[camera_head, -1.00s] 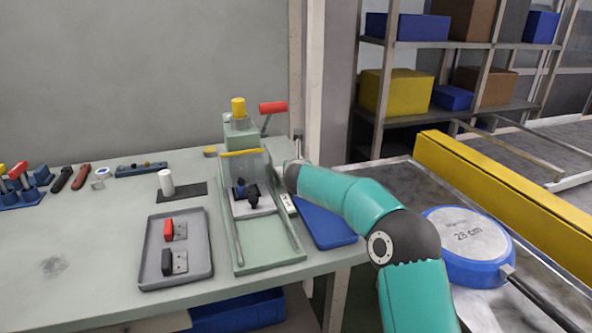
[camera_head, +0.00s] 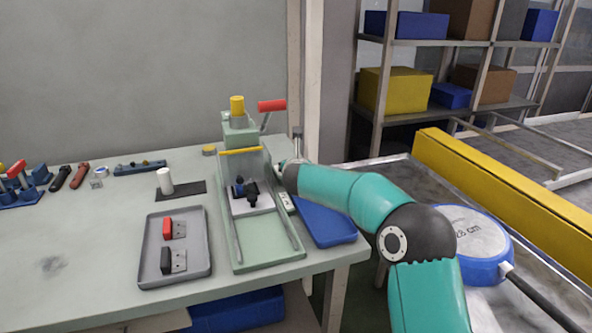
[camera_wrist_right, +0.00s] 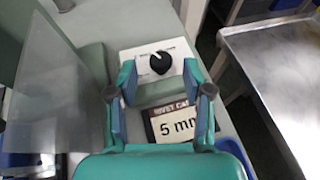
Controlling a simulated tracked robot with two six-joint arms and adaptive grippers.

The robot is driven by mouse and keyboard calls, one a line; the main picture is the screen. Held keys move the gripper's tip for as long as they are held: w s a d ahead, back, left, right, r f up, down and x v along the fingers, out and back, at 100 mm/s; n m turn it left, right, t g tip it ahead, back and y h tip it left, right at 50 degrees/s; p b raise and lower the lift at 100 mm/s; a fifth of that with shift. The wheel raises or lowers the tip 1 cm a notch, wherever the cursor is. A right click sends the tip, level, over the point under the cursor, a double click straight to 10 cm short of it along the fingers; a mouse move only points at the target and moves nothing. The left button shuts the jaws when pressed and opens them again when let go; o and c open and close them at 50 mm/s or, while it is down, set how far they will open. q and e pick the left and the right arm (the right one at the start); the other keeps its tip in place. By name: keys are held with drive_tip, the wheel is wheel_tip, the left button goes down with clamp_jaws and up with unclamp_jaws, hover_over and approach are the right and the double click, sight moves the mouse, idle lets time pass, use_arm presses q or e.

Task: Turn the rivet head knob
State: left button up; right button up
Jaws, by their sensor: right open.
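In the right wrist view, the black rivet head knob (camera_wrist_right: 160,62) with a white pointer mark sits on a white plate (camera_wrist_right: 180,47) on the green machine. My right gripper (camera_wrist_right: 160,76) is open, its two fingers left and right of the knob in that picture. I cannot tell whether either finger touches it. In the head view, the green riveting machine (camera_head: 270,254) stands on the bench, and my right arm reaches to its right side. The knob is not visible there. My left gripper is not in view.
A card reading 5 mm (camera_wrist_right: 178,123) lies below the knob in the wrist view. A clear guard (camera_wrist_right: 38,80) stands left of the fingers. In the head view, a blue tray (camera_head: 325,226) lies beside the machine, a grey parts tray (camera_head: 190,216) to its left, and a pan (camera_head: 478,232) at right.

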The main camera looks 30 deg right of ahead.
drive_tip(key=v, duration=0.9)
drive_tip(key=shift+s+a, duration=0.25)
